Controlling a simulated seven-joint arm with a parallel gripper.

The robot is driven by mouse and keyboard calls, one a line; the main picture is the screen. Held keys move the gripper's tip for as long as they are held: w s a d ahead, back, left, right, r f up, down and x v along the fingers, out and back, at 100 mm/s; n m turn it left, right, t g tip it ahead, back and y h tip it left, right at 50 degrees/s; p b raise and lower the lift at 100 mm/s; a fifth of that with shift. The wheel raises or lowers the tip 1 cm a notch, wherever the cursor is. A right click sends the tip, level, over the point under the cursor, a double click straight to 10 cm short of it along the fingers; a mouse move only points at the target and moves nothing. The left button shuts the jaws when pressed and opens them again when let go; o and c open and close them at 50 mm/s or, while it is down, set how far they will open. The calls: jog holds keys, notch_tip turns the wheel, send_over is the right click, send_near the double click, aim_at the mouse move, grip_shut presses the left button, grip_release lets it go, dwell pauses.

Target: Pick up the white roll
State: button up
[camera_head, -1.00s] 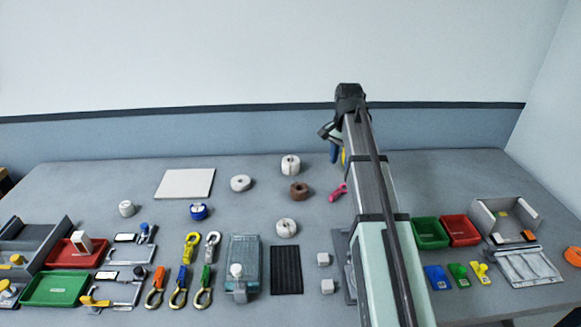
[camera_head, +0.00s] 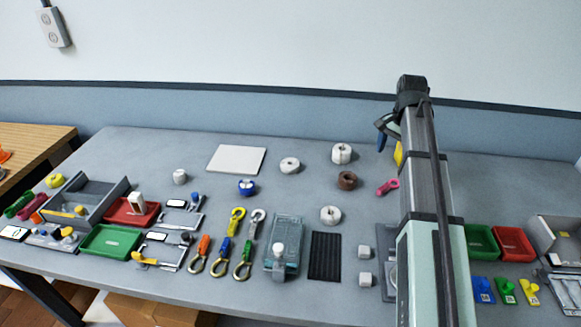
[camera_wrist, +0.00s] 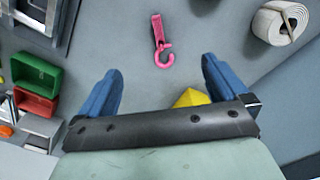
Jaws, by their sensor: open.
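Several white rolls lie on the table in the head view: one at the back (camera_head: 341,153), a flatter one to its left (camera_head: 290,166), one nearer the front (camera_head: 330,215), and a small one farther left (camera_head: 180,176). A white banded roll (camera_wrist: 280,22) shows at the upper right of the wrist view; I cannot tell surely which one it is. My gripper (camera_wrist: 161,66) is open, its blue fingers apart with no roll between them. In the head view my gripper (camera_head: 384,142) is partly hidden by my arm, right of the back roll.
A pink hook (camera_head: 387,187) lies in front of my gripper. A brown roll (camera_head: 347,180) sits between the back and front white rolls. A yellow object (camera_wrist: 190,98) shows partly behind my gripper. A white board (camera_head: 237,159) lies at the back left. Green (camera_head: 481,241) and red bins stand right of my arm.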

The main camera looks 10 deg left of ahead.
jog(key=w+a+n, duration=0.3)
jog(key=a+n, duration=0.1)
jog(key=a, duration=1.9)
jog(key=r+n+y, duration=0.1)
jog(key=n, duration=2.2)
send_over(290, 163)
jog(key=d, duration=0.2)
jog(key=f, duration=0.4)
jog(key=a+f, duration=0.1)
jog(key=f, duration=0.7)
jog(key=shift+a+f, duration=0.4)
jog(key=c, duration=1.1)
jog(key=shift+c, duration=0.3)
